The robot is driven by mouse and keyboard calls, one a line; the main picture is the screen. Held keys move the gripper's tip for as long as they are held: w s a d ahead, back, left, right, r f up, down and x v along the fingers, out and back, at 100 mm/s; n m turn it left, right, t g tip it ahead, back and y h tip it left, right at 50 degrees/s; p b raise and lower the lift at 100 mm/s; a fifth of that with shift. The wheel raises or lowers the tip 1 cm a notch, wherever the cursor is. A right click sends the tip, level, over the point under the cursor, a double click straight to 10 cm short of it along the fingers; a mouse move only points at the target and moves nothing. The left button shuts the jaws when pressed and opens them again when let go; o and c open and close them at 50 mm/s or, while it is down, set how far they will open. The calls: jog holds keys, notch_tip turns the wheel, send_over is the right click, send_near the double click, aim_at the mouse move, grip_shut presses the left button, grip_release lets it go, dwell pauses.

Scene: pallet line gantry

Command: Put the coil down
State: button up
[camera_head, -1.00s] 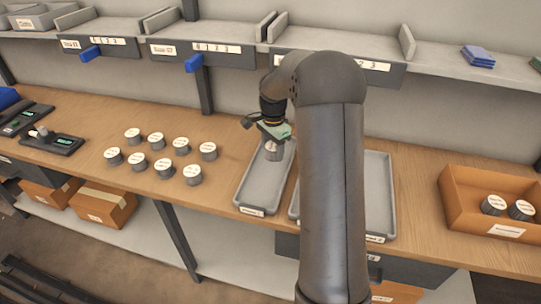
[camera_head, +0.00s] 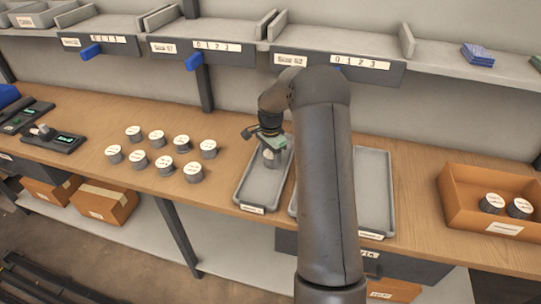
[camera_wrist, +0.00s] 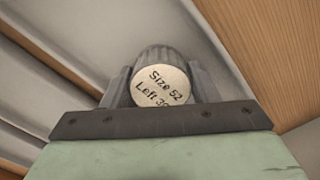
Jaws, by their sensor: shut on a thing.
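A grey coil (camera_wrist: 160,83) with a round pale label is held between the fingers of my gripper (camera_wrist: 162,92). The label reads "Size 52" and "Left 3", with the rest cut off. In the head view the coil (camera_head: 272,159) is under my gripper (camera_head: 271,150), over the left grey tray (camera_head: 250,188). I cannot tell whether the coil touches the tray floor. My arm hides part of the second grey tray (camera_head: 375,200) to the right.
Several labelled coils (camera_head: 162,163) stand in two rows on the wooden bench left of the trays. An orange box (camera_head: 460,205) with two coils stands at the right. Scales (camera_head: 53,140) are at the far left. A shelf with labelled bins (camera_head: 330,67) runs behind.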

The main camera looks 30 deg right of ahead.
aim_at(270, 154)
jog(key=o, duration=1.2)
notch_tip(270, 154, up, 11)
jog(key=s+a+r+n, duration=0.4)
jog(key=s+a+r, duration=0.1)
jog(key=s+a, duration=0.25)
jog(key=s+a+f+n, duration=0.1)
jog(key=s+a+n, duration=0.2)
jog(key=s, duration=0.6)
jog(key=s+a+n, duration=0.4)
jog(key=s+n, duration=0.1)
jog(key=s, duration=0.4)
jog(key=s+a+f+n, duration=0.1)
jog(key=s+a+n, duration=0.3)
jog(key=s, duration=0.5)
jog(key=shift+a+f, duration=0.15)
jog(key=shift+f, duration=0.15)
